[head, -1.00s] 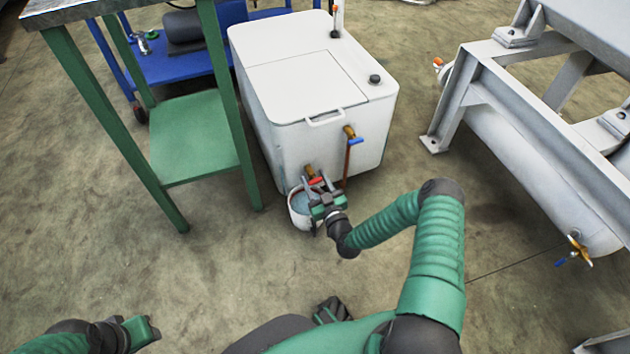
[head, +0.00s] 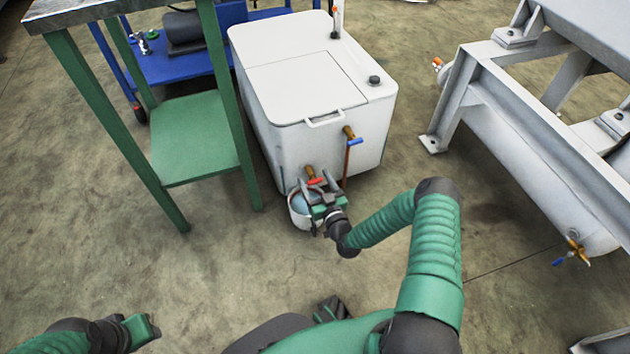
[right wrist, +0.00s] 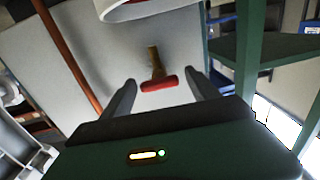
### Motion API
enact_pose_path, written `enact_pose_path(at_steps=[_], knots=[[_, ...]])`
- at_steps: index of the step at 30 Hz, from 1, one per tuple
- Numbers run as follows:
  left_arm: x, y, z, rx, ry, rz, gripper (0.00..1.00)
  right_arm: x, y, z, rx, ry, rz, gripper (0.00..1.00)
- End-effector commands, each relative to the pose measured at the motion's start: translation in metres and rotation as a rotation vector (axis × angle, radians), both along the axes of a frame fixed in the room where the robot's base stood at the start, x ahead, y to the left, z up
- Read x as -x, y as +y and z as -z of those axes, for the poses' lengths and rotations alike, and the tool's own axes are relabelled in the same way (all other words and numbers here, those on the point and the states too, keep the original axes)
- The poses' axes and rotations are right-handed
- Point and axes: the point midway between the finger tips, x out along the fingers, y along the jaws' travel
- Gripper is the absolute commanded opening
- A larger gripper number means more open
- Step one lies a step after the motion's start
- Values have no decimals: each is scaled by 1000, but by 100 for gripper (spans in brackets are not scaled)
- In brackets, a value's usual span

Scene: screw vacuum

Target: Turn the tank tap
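The white tank (head: 300,85) stands on the floor. Low on its front is a brass tap with a red handle (head: 316,181); higher up is a tap with a blue handle (head: 355,141). My right gripper (head: 317,183) is at the red-handled tap. In the right wrist view, the red handle (right wrist: 158,84) lies in the gap between the fingertips of the open right gripper (right wrist: 160,86), with space on both sides. A bucket (head: 299,207) stands below this tap, partly behind the gripper. My left gripper (head: 143,330) is at lower left, away from the tank; its finger opening is unclear.
A green-legged table (head: 195,140) stands left of the tank, with a blue cart (head: 170,65) behind it. A grey metal frame with a cylinder (head: 530,150) is on the right. The floor in front of the tank is mostly clear.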

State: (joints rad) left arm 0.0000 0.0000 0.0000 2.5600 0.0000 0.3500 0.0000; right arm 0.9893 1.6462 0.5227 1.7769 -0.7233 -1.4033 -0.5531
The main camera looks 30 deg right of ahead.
Motion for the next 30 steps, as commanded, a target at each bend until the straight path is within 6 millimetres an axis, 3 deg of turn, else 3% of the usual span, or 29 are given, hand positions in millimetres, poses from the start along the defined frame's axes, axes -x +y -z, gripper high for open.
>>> enact_pose_path(at_steps=[7, 11, 24, 30], knots=[[0, 0, -1, 0, 0, 0, 36, 1, 0, -1, 1, 0, 0, 69], [0, 0, -14, 0, 0, 0, 36, 14, 3, -4, -1, 3, 0, 69], [0, 0, -84, 0, 0, 0, 36, 133, 25, -5, -3, 6, 0, 69], [0, 0, -94, 0, 0, 0, 36, 162, 30, 0, -2, 3, 1, 69]])
